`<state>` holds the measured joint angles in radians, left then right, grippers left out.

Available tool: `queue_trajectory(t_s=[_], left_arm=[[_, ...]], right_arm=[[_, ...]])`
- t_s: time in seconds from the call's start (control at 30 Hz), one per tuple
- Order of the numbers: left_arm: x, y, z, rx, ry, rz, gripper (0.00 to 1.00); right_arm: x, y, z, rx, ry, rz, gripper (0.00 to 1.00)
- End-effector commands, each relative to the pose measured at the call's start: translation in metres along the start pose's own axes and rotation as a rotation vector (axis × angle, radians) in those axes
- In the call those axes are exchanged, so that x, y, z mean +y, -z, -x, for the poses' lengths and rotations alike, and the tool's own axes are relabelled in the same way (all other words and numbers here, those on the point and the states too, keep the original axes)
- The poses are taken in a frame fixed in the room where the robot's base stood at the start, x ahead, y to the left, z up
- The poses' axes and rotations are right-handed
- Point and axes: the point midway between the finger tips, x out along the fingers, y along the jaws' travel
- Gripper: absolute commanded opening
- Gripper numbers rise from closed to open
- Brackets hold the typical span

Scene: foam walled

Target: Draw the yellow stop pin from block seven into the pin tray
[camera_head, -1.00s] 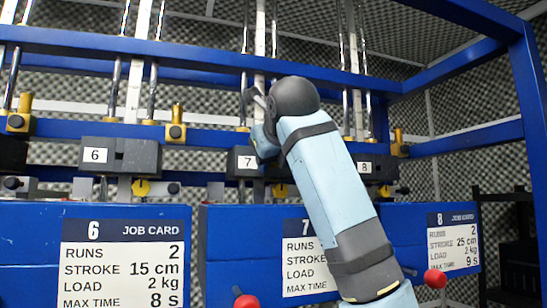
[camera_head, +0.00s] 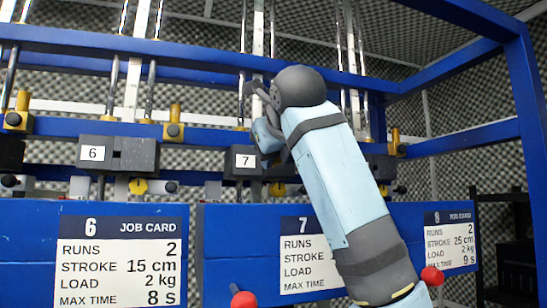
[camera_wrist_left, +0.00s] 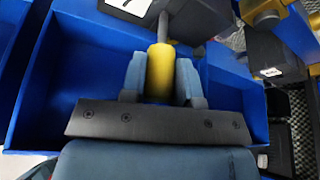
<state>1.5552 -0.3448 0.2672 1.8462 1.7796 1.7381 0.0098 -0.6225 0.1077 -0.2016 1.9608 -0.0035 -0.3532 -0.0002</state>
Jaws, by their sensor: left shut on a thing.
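The yellow stop pin (camera_wrist_left: 160,76) shows in the left wrist view, a yellow cylinder with a grey shaft running up to a dark block. My left gripper (camera_wrist_left: 161,84) is shut on it, one finger on each side. In the head view block seven (camera_head: 244,161) is dark with a white 7 label, and my left gripper (camera_head: 266,136) is at its right side, partly hidden by my arm. How far the shaft sits in the block cannot be told. I cannot make out the pin tray. My right gripper is not in view.
Block six (camera_head: 118,154) stands to the left, with a yellow knob (camera_head: 138,187) below it. Blue panels with job cards (camera_head: 122,262) run along the front. Blue frame beams (camera_head: 190,55) and vertical rods stand around the blocks. A red ball knob (camera_head: 432,276) is at lower right.

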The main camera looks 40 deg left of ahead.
Motion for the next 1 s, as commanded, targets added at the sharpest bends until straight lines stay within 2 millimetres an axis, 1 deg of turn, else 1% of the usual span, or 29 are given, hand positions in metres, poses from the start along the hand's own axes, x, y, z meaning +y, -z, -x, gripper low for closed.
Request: queue_trajectory(t_s=[1.0], left_arm=[[0.000,0.016,0.038,0.001,0.000,0.000,0.04]], right_arm=[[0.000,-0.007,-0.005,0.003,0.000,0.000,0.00]])
